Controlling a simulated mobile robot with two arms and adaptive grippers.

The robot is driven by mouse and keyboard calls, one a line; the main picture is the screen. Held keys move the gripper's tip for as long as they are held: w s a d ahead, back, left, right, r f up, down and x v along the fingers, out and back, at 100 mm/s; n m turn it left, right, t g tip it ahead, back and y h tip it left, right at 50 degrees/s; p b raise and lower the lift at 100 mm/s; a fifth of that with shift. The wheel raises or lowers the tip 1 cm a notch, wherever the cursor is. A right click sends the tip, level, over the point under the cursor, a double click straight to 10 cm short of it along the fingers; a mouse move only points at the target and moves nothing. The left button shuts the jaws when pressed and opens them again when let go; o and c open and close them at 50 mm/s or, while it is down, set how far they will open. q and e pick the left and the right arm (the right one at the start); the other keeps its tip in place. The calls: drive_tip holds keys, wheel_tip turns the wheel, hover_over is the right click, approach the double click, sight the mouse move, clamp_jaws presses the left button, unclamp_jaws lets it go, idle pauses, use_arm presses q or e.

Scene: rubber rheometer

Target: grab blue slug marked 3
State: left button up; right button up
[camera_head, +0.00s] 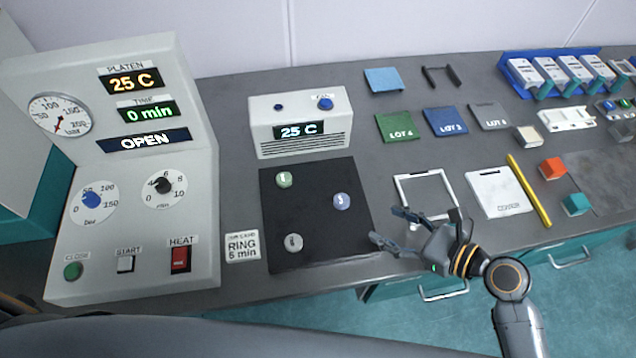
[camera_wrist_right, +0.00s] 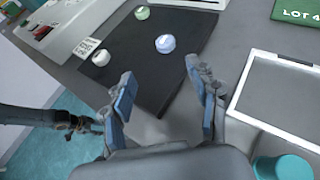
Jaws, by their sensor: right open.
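The blue slug marked 3 (camera_head: 342,201) lies on the black mat (camera_head: 315,228), toward its right edge; its mark is small. It also shows in the right wrist view (camera_wrist_right: 165,43), beyond my fingertips. A green slug (camera_head: 284,180) and a grey slug (camera_head: 294,242) lie on the same mat. My right gripper (camera_head: 390,228) is open and empty, just right of the mat's front right part and apart from the blue slug. In the right wrist view its fingers (camera_wrist_right: 162,88) stand wide apart. My left gripper (camera_wrist_right: 82,125) shows small at the left there; its opening is unclear.
A white frame (camera_head: 427,195) lies close behind my right gripper. A cooling box (camera_head: 300,120) reading 25 C stands behind the mat. The press panel (camera_head: 130,190) reading OPEN stands at the left. A ring card (camera_head: 242,246) lies left of the mat.

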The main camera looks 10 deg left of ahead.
sight(342, 200)
drive_tip(key=shift+w+a, duration=0.25)
drive_tip(key=shift+w, duration=0.05)
drive_tip(key=p+x, duration=0.1)
drive_tip(key=x, duration=0.3)
drive_tip(key=shift+w+a+f, duration=0.2)
drive_tip(key=shift+f, duration=0.05)
drive_tip(key=x, duration=0.3)
drive_tip(key=shift+w+a, duration=0.15)
drive_tip(key=shift+w, duration=0.05)
drive_tip(key=x, duration=0.1)
drive_tip(key=p+x, duration=0.1)
drive_tip(key=x, duration=0.1)
drive_tip(key=shift+w, duration=0.35)
drive_tip(key=shift+w+a+f, duration=0.15)
drive_tip(key=shift+a+f, duration=0.05)
drive_tip(key=shift+c, duration=0.7)
drive_tip(key=c, duration=0.7)
use_arm(q)
drive_tip(key=d+r, duration=0.1)
drive_tip(key=s+d+r, duration=0.1)
drive_tip(key=shift+s+d, duration=0.25)
drive_tip(key=shift+d, duration=0.05)
use_arm(e)
drive_tip(key=shift+c, duration=0.6)
